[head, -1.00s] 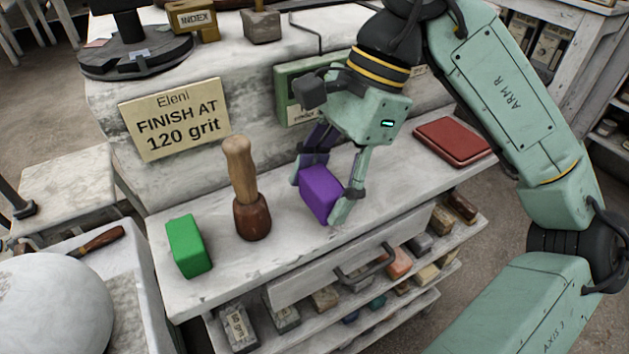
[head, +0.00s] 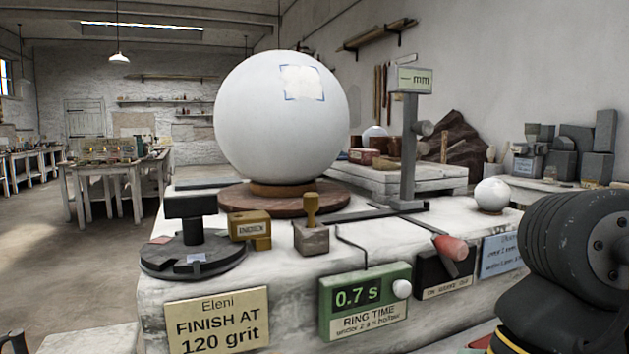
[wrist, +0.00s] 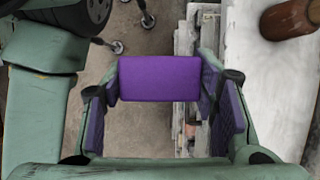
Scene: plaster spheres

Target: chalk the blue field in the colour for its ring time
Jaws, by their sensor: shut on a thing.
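A large white sphere (head: 265,130) stands on a round brown base in the head view. Near its top is a pale, rough patch, the blue field (head: 303,83), with a thin blue outline. A green meter (head: 364,300) on the block's front reads 0.7 s, with RING TIME and a small, hard-to-read line about under 2 s below. In the wrist view my gripper (wrist: 162,94) is shut on a purple chalk block (wrist: 160,78). It holds the block clear, with floor and shelf edges behind. The head view shows only part of my arm, not the gripper.
An INDEX block (head: 250,226), a wooden-handled stamp (head: 311,228), a gauge post (head: 409,150) and a small white sphere (head: 491,194) stand around the big sphere. A dark turntable (head: 193,256) is at left. The mallet (wrist: 290,18) is upper right in the wrist view.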

